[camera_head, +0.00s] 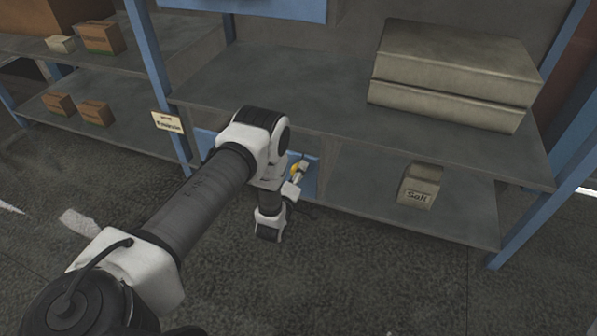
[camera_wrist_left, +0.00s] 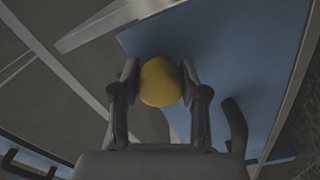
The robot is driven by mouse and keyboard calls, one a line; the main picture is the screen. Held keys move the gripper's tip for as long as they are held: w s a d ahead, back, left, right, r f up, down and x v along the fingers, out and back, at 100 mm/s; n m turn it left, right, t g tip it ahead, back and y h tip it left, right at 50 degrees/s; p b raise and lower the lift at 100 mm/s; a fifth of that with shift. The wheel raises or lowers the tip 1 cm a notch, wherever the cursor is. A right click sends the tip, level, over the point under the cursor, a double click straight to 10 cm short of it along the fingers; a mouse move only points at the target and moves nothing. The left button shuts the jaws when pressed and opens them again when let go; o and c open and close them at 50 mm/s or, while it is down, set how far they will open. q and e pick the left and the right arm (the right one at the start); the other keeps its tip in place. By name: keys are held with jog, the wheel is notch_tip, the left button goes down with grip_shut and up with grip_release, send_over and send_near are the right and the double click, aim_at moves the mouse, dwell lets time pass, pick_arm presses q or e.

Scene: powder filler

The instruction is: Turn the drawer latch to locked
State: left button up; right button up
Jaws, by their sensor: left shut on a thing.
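A round yellow knob (camera_wrist_left: 160,82), which appears to be the drawer latch, sits on a blue panel (camera_wrist_left: 240,50) in the left wrist view. My left gripper (camera_wrist_left: 161,88) is shut on the knob, with one dark finger on each side. In the head view a small yellow part (camera_head: 294,168) shows beside my left gripper (camera_head: 298,172), in front of the blue drawer front (camera_head: 312,180) under the shelf. My left arm hides much of the drawer. I cannot tell the latch's turn angle. My right gripper is not in view.
A dark handle (camera_wrist_left: 235,122) stands out from the blue panel near the right finger. In the head view, a box marked Salt (camera_head: 419,187) stands on the lower shelf and two large grey slabs (camera_head: 452,75) lie on the upper shelf. The floor in front is clear.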

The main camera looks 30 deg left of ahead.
pick_arm(q)
jog(key=shift+r+n, duration=0.1)
jog(key=shift+n, duration=0.7)
jog(key=o, duration=1.1)
jog(key=shift+o, duration=0.2)
jog(key=v, duration=0.7)
jog(key=shift+s, duration=0.25)
